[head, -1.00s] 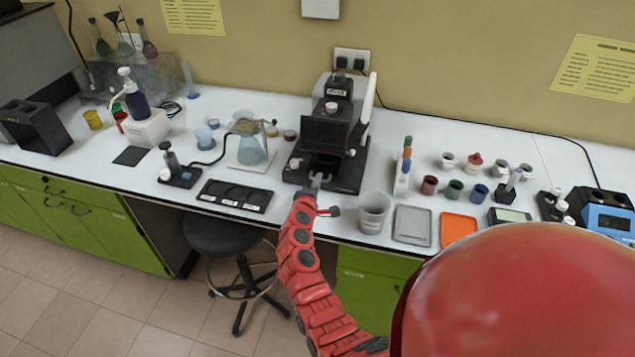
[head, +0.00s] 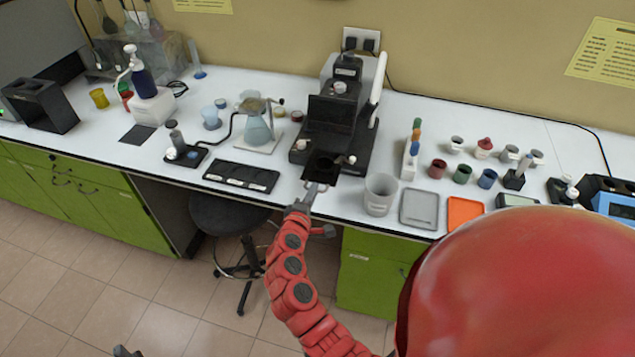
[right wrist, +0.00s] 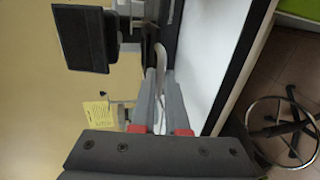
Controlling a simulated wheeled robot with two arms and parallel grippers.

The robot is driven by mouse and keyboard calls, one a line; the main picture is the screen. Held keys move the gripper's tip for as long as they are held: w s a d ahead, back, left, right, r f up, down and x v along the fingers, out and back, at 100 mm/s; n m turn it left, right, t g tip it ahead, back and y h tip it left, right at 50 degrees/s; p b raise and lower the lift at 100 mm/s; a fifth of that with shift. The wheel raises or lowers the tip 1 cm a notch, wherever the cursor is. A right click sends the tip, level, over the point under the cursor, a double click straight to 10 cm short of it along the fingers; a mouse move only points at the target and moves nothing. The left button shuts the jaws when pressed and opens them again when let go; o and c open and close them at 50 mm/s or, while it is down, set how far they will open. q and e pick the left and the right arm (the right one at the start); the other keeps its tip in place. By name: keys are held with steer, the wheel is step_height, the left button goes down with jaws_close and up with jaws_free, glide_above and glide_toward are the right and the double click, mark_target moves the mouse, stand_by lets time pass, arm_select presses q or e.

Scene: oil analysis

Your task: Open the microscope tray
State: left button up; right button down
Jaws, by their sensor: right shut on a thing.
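The microscope (head: 328,112) is a dark machine at the back middle of the white bench, with a white lever on its right side. Its dark tray (head: 322,166) sticks out of its front toward the bench's front edge. My right gripper (head: 315,188) is at the front end of the tray and shut on its handle. In the right wrist view the fingers (right wrist: 160,95) are close together around a pale curved handle (right wrist: 160,60). The fingers hide part of the handle.
A clear beaker (head: 380,196) stands close to the right of the tray. A grey tray (head: 419,208) and an orange one (head: 464,211) lie farther right. A black slotted plate (head: 241,176) lies to the left. A stool (head: 228,214) stands under the bench.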

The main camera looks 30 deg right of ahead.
steer(key=shift+a, duration=0.1)
steer(key=c, duration=0.9)
jaws_free()
steer(key=shift+c, duration=0.2)
steer(key=b+v, duration=0.4)
steer(key=v, duration=1.3)
steer(key=shift+s, duration=0.25)
steer(key=shift+a, duration=0.1)
